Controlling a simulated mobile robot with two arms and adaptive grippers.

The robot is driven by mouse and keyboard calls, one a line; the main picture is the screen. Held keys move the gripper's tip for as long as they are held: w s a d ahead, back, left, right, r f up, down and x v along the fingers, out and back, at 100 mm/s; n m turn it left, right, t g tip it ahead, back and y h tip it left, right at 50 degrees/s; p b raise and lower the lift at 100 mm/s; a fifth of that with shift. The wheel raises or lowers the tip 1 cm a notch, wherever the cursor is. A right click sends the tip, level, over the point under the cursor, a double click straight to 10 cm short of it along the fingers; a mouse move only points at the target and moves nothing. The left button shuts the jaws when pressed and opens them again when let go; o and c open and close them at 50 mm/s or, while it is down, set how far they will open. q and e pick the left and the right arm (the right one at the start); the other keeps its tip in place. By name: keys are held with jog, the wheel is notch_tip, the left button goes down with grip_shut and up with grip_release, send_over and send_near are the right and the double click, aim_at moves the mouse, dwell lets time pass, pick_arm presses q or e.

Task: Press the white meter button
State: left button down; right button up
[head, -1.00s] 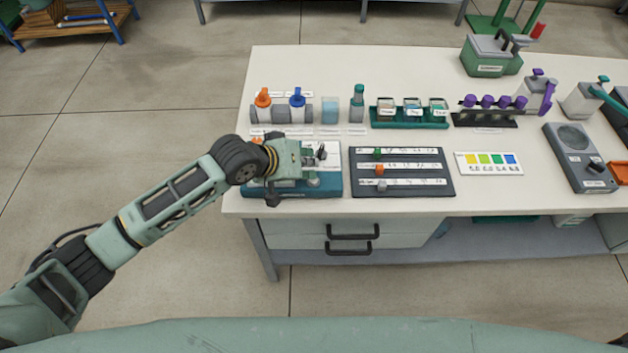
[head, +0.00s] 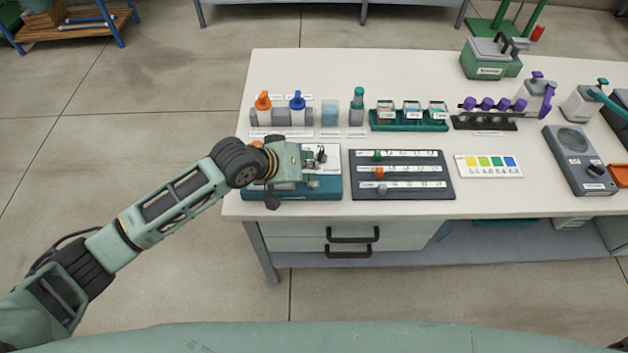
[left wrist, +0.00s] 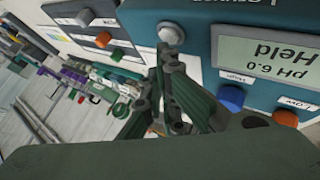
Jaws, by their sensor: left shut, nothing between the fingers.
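The meter is a teal-blue box (head: 318,193) at the front left of the bench, partly hidden under my left gripper (head: 302,166). The white meter button (left wrist: 171,33) is a round knob on the blue face, left of the display. A blue button (left wrist: 231,97) and an orange button (left wrist: 285,117) lie below the display. My left gripper (left wrist: 163,55) is shut and empty, its tips right beside the white button. I cannot tell whether they touch it. My right gripper is out of view.
A dark slider board (head: 402,193) lies just right of the meter, and a colour card (head: 488,174) beyond it. Behind the meter stand bottles with an orange cap (head: 263,101) and a blue cap (head: 297,100). Vial racks (head: 409,124) stand further right.

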pick_arm(q)
jog(key=shift+f, duration=0.2)
jog(key=shift+f, duration=0.25)
dwell(0.4)
jog(key=shift+r+p, duration=0.4)
jog(key=shift+p, duration=0.45)
notch_tip(320, 180, up, 6)
jog(key=p, duration=0.7)
